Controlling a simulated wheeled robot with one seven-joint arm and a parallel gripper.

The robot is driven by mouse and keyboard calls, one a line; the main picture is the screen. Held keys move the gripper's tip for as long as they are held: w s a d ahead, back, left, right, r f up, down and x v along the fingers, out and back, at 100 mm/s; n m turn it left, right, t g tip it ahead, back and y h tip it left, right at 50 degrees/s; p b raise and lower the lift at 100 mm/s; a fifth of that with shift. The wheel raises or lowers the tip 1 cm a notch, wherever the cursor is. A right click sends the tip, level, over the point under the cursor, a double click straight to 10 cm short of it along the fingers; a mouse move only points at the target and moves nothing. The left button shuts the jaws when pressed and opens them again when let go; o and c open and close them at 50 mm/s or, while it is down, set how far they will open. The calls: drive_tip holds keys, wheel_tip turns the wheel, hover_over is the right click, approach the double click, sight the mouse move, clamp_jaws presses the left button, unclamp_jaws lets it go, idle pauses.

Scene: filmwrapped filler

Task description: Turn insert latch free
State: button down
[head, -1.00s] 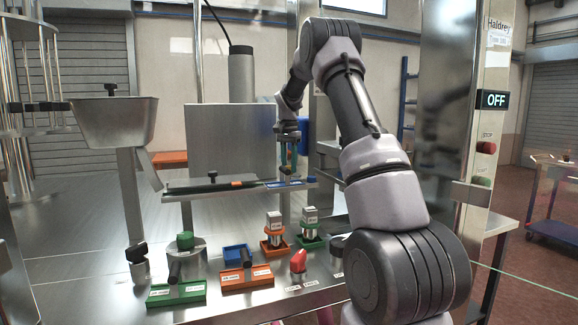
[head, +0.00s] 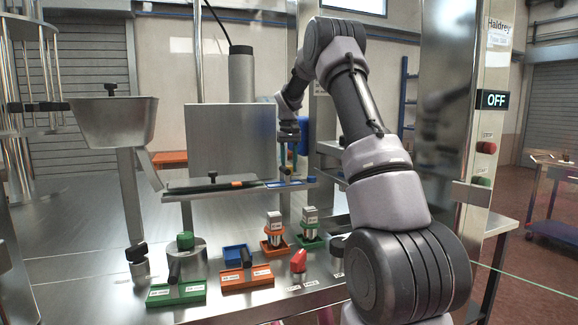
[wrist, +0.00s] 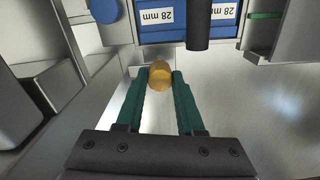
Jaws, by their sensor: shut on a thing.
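My gripper (wrist: 158,85) has green fingers, shut on a small amber knob (wrist: 160,73), which I take to be the insert latch. The knob sits at the fingertips, just below a blue insert (wrist: 170,33) with two "28 mm" labels in the wrist view. A dark cylinder (wrist: 199,25) stands in front of the insert. In the head view my gripper (head: 288,153) is at the right end of the long guide rail, above the blue piece (head: 290,183). The knob cannot be made out there, so its turn angle is unclear.
Green (head: 176,294) and orange (head: 246,278) labelled blocks, a blue tray (head: 235,256), a red knob (head: 298,262) and two stacked labelled parts stand on the front deck. A steel hopper (head: 115,122) is at left. The display (head: 495,100) reads OFF.

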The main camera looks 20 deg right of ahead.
drive_tip(key=shift+r+n, duration=0.1)
drive_tip(key=shift+n, duration=0.2)
drive_tip(key=c, duration=0.5)
unclamp_jaws()
wheel_tip(320, 180, up, 11)
drive_tip(key=shift+f, duration=0.15)
idle(0.4)
